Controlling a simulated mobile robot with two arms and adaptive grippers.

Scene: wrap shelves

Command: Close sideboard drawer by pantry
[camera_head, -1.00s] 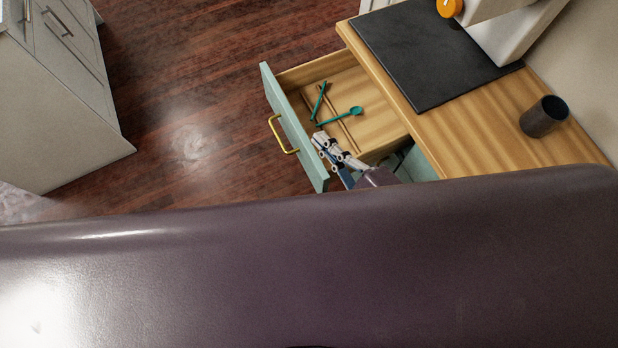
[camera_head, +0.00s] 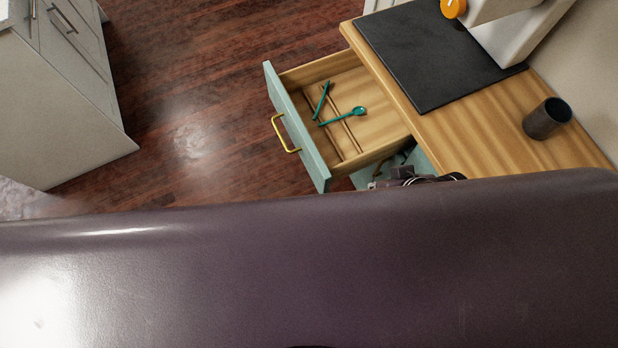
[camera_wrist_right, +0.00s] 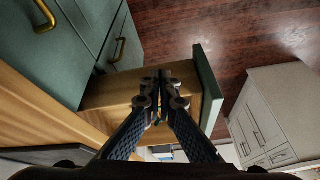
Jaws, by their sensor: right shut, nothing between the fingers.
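The sideboard drawer (camera_head: 370,88) is pulled open, with a teal front (camera_head: 297,125) and a gold handle (camera_head: 284,134). Teal utensils and thin wooden sticks lie inside it. My right gripper (camera_head: 388,182) is beside the drawer's near side, behind its front, and mostly hidden by my own dark body. In the right wrist view my right gripper (camera_wrist_right: 165,78) is shut and empty, its fingertips overlapping the drawer side (camera_wrist_right: 112,92), with the teal front (camera_wrist_right: 207,88) just to the right. Contact cannot be told. My left gripper is not in view.
The wooden sideboard top (camera_head: 478,120) holds a black mat (camera_head: 435,55), a dark cup (camera_head: 547,118) and a white appliance with an orange part. A pale cabinet (camera_head: 65,110) stands at the left. The wooden floor (camera_head: 190,90) between is clear.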

